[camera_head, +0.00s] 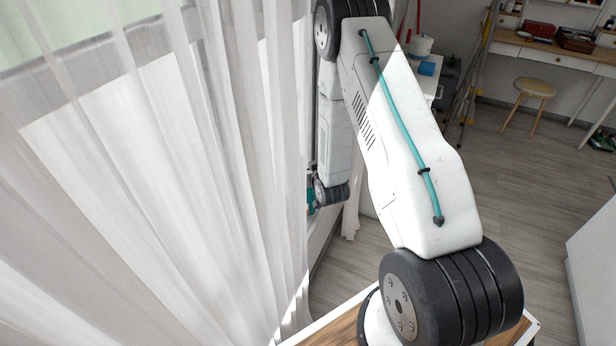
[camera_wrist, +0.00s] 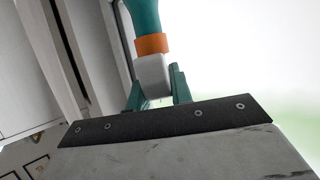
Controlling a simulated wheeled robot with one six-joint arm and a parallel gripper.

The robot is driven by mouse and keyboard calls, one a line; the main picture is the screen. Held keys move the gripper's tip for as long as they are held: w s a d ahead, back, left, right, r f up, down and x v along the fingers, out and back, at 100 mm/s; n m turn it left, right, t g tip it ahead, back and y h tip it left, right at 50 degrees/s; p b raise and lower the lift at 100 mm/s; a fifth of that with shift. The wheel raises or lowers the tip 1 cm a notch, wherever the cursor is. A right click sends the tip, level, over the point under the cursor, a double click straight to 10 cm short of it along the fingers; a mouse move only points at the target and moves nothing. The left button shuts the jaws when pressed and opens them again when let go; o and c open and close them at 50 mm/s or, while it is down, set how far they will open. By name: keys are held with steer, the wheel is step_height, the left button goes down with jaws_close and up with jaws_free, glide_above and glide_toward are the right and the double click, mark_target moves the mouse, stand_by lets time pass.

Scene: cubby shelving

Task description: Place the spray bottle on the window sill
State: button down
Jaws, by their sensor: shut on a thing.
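The spray bottle (camera_wrist: 147,20) shows in the wrist view with a teal part, an orange band and a white end. My gripper (camera_wrist: 157,90) has its teal fingers shut on either side of the white end. The bottle's far part runs out of the top of the picture. In the head view my gripper is mostly hidden behind my arm and the curtain, with only a bit of teal (camera_head: 311,199) showing by the window. The window sill cannot be made out clearly; the curtain covers most of the window side.
A sheer white curtain (camera_head: 150,190) fills the left of the head view, close beside my arm. A wooden stool (camera_head: 533,88), a desk (camera_head: 545,50) and a stepladder (camera_head: 480,65) stand at the back right. The grey wood floor (camera_head: 530,190) between is clear.

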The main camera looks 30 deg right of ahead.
steer(key=shift+f, duration=1.85)
steer(key=c, duration=1.3)
jaws_free()
steer(key=shift+o, duration=0.2)
steer(key=shift+s, duration=0.15)
steer(key=v, duration=1.1)
steer(key=shift+s+r, duration=0.3)
steer(key=shift+r, duration=0.05)
steer(key=shift+a, duration=0.15)
